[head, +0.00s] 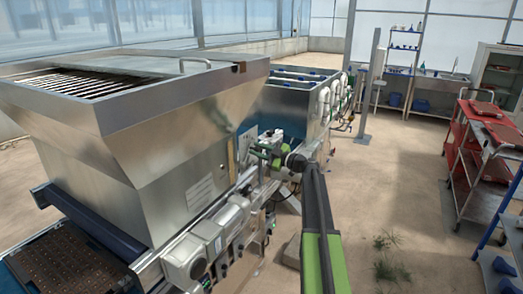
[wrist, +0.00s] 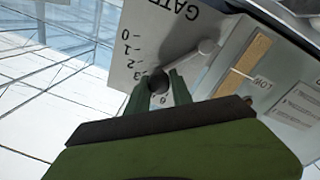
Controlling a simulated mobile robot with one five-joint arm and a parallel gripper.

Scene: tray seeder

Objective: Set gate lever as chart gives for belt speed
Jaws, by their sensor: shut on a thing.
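In the wrist view, a light grey plate (wrist: 150,20) marked GATE shows upside down with a number scale. The grey gate lever (wrist: 187,62) runs from a round pivot at the upper right to a dark knob (wrist: 158,83). My gripper (wrist: 160,88) has its green fingers shut on the knob. The knob end lies over the scale, past the 2 and near what looks like a 3; the fingers cover part of the numbers. In the head view, my gripper (head: 262,152) is at the hopper's right side. A printed sheet (wrist: 299,104) shows at right, too small to read.
The steel hopper (head: 150,130) fills the left of the head view, with a printed label (head: 200,191) on its side. A red cart (head: 470,150) stands right; the floor between is mostly clear.

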